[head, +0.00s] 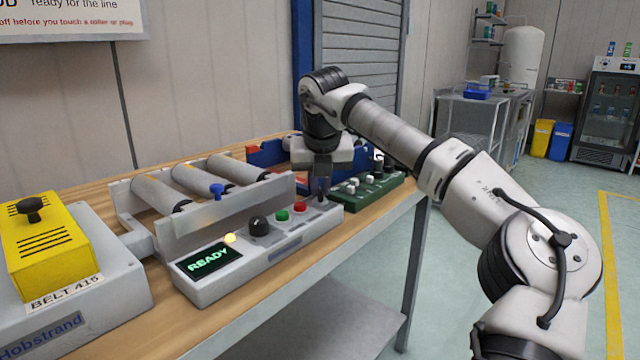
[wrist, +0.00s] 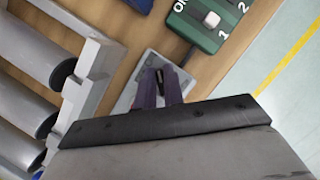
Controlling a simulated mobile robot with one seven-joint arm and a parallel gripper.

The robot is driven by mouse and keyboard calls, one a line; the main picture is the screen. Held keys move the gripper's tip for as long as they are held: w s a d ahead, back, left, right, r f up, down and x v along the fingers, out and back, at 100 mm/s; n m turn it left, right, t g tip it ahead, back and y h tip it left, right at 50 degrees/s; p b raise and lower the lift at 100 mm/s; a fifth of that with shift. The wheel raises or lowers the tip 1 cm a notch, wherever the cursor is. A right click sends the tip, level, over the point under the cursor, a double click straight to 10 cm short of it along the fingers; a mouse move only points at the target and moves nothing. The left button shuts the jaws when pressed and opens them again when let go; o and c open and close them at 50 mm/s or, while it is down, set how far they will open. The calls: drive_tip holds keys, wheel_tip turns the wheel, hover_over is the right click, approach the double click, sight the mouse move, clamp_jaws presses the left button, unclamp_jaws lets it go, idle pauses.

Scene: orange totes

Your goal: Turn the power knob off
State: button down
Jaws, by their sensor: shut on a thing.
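A grey control panel (head: 205,292) lies along the front of the workbench. It carries a lit green READY screen (head: 208,261), a glowing yellow lamp (head: 230,239), a large black knob (head: 258,226), a green button (head: 282,215) and a red button (head: 300,206). My gripper (head: 321,196) points down at the panel's right end. In the wrist view its purple-grey fingers (wrist: 158,88) are shut on a small dark knob (wrist: 159,75) there. The fingers hide most of this knob. Its label cannot be read, so I cannot tell from lettering whether it is the power knob.
A conveyor with grey rollers (head: 195,176) stands behind the panel. A green switch box (head: 368,196) is just right of my gripper, with blue and red bins behind. A yellow box (head: 45,240) sits at the left. Floor is clear right of the bench.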

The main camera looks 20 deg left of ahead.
drive_tip(key=shift+r+n+p, duration=0.15)
drive_tip(key=shift+n+p, duration=0.15)
drive_tip(key=shift+p, duration=0.15)
drive_tip(key=shift+r+n+y+p, duration=0.15)
drive_tip(key=shift+n+y+p, duration=0.25)
drive_tip(key=shift+n+p, duration=0.65)
drive_tip(key=n+g+y+p, duration=0.1)
drive_tip(key=n+p, duration=0.1)
drive_tip(key=p, duration=0.1)
drive_tip(key=shift+r+p, duration=0.1)
drive_tip(key=shift+p, duration=0.25)
drive_tip(key=n+g+p, duration=0.1)
drive_tip(key=n+p, duration=0.3)
drive_tip(key=shift+s+a+y, duration=0.1)
drive_tip(key=shift+y, duration=0.2)
drive_tip(key=n+g+p, duration=0.1)
drive_tip(key=n+p, duration=0.2)
drive_tip(key=p, duration=0.1)
drive_tip(key=shift+n+g, duration=0.25)
drive_tip(key=shift+g, duration=0.05)
drive_tip(key=n+g+p, duration=0.1)
drive_tip(key=n+p, duration=0.2)
drive_tip(key=shift+s+f+n+g+p, duration=0.1)
drive_tip(key=shift+f+n+g+p, duration=0.15)
drive_tip(key=shift+n+g+p, duration=0.65)
drive_tip(key=shift+n, duration=0.6)
